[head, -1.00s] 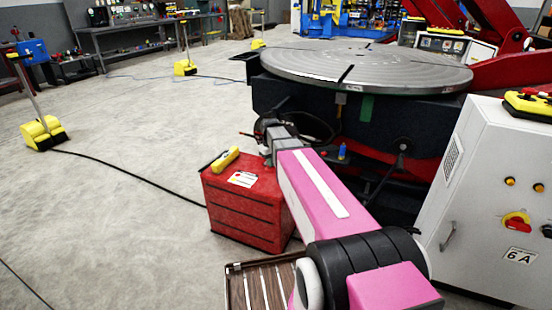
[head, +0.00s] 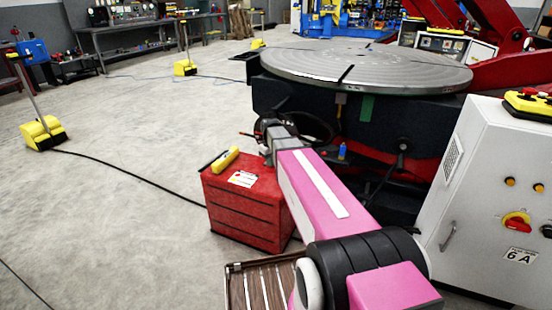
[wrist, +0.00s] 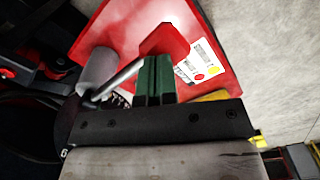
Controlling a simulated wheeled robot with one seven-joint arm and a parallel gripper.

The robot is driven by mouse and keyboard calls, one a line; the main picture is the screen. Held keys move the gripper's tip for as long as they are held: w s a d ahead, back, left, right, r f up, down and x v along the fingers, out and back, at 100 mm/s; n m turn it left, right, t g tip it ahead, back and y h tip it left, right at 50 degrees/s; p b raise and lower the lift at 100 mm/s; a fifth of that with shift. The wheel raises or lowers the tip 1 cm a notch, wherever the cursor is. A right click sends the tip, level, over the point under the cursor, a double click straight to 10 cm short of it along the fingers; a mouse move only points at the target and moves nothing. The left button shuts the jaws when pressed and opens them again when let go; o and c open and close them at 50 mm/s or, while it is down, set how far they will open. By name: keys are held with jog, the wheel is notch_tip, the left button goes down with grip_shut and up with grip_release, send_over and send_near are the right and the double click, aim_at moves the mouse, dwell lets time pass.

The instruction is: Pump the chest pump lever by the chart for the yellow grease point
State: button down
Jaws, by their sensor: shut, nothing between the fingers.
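The red chest (head: 245,210) stands on the floor, left of my pink arm. A white card (head: 242,179) lies on its top; in the wrist view the card (wrist: 203,52) shows a yellow and a red dot, its print too small to read. The wrist view also shows a metal rod (wrist: 119,79) running from a grey cylinder (wrist: 98,68) toward a red block (wrist: 165,43), seemingly the lever. My gripper (wrist: 155,62) has dark green fingers, shut and empty, overlapping the red block in view; I cannot tell whether they touch. The yellow grease point cannot be made out.
A yellow object (head: 225,159) lies on the chest top. The big round turntable (head: 365,65) stands behind my arm, and a white control cabinet (head: 495,200) is at right. A slatted brown tray (head: 262,284) is in front. A black cable (head: 130,175) crosses the open floor at left.

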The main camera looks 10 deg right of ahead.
notch_tip(320, 180, up, 12)
dwell(1.1)
jog(key=shift+s, duration=0.1)
dwell(0.4)
jog(key=s+f+m, duration=0.4)
jog(key=s+f, duration=1.3)
jog(key=s, duration=0.4)
jog(key=shift+f+m, duration=0.35)
jog(key=shift+m, duration=0.05)
